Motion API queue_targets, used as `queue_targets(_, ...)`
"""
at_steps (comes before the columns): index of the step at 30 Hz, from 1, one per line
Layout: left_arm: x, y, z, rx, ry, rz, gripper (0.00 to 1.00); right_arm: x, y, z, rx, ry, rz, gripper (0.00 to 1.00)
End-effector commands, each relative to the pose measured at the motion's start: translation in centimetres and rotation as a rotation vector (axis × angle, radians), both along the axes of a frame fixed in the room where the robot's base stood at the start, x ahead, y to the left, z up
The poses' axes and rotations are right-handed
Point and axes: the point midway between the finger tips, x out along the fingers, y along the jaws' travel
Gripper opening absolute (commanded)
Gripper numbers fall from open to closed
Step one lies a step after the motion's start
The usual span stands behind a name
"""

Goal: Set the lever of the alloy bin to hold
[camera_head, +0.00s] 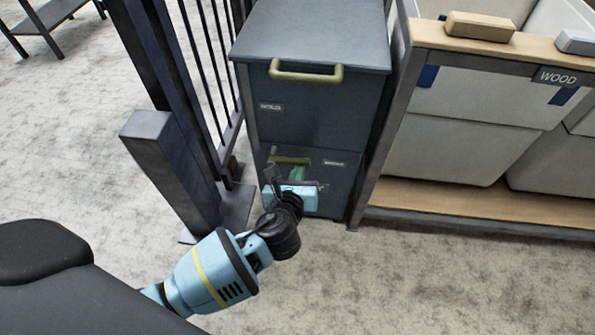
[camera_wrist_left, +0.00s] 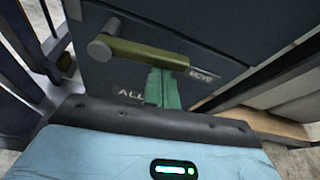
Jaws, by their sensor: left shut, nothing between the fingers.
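The alloy bin is the dark lower panel (camera_head: 335,185) of a grey cabinet. Its label, partly hidden, reads "ALL" in the left wrist view (camera_wrist_left: 131,94). The olive lever (camera_wrist_left: 145,53) has a grey pivot at its left end and points right, towards the "MOVE" label (camera_wrist_left: 202,75). In the head view the lever (camera_head: 290,160) is partly hidden by my wrist. A label that seems to read "HOLD" (camera_head: 270,106) is higher up at the left. My left gripper (camera_wrist_left: 161,75) has its green fingers shut and empty, just below the lever; I cannot tell whether they touch it.
An olive handle (camera_head: 305,74) sticks out of the cabinet's upper front. A dark post and barred gate (camera_head: 165,165) stand close on the left. A wooden-edged shelf (camera_head: 480,205) with pale bins and a "WOOD" label stands on the right. The floor in front is clear.

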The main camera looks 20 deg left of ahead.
Motion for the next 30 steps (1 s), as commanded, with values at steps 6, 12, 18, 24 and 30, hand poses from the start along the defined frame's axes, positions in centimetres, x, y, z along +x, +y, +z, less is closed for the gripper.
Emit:
queue_targets(6,0.1,0.0,0.6,-0.044,-0.017,-0.001,0.00,0.1,0.0,0.5,0.000,-0.005,-0.001,0.00)
queue_targets(12,0.1,0.0,1.5,-0.139,-0.045,0.000,0.00,0.1,0.0,1.6,0.000,-0.010,-0.001,0.00)
queue_targets(18,0.0,0.2,2.7,-0.309,-0.094,0.000,0.00,-0.2,0.0,3.1,-0.001,-0.013,0.000,0.00)
queue_targets(24,-0.1,0.6,3.6,-0.494,-0.146,0.002,0.00,-0.6,0.0,3.8,0.000,-0.010,-0.001,0.00)
queue_targets(30,-0.3,1.3,4.5,-0.676,-0.196,0.003,0.00,-0.5,0.0,3.9,0.000,-0.012,0.000,0.00)
